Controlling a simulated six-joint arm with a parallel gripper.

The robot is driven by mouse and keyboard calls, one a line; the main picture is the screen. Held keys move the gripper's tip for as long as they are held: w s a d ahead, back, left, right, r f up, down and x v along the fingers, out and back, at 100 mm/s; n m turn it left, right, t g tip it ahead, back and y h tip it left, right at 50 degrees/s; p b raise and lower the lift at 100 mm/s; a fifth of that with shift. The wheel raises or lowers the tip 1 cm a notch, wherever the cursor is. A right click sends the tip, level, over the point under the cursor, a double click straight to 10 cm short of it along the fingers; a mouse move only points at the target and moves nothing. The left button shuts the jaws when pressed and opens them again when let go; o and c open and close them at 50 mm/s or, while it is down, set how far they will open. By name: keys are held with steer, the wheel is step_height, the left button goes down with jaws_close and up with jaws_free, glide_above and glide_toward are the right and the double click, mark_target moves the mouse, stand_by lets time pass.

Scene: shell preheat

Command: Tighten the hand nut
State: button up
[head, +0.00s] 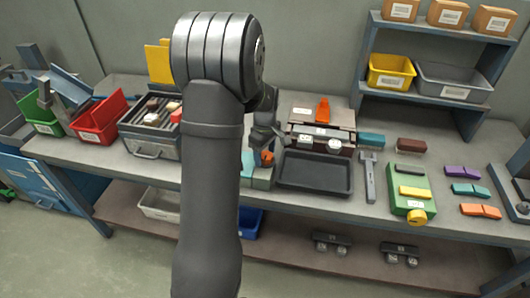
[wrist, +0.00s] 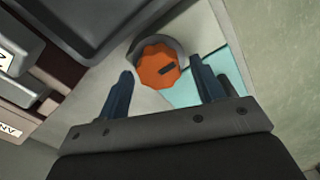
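The hand nut appears to be the orange faceted knob (wrist: 157,66) with a dark slot-like mark on its face. It sits against a grey round collar on a pale and teal block. It also shows small in the head view (head: 267,156), at the bench front left of the dark tray. My gripper (wrist: 161,80) is open, with one blue-grey finger on each side of the knob. Gaps show between the fingers and the knob, so they look apart from it; depth is hard to judge. In the head view my arm hides part of this area.
A dark empty tray (head: 315,174) lies close on the right of the knob. A red bin (head: 98,119) stands left.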

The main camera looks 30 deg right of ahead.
steer(key=c, duration=0.9)
steer(key=shift+m, duration=0.3)
steer(key=m, duration=0.3)
steer(key=shift+d+m, duration=0.1)
steer(key=shift+m, duration=0.2)
steer(key=m, duration=0.4)
steer(key=shift+d, duration=0.1)
steer(key=m, duration=0.5)
steer(key=shift+d, duration=0.1)
steer(key=shift+s+r+m, duration=0.1)
steer(key=shift+m, duration=2.2)
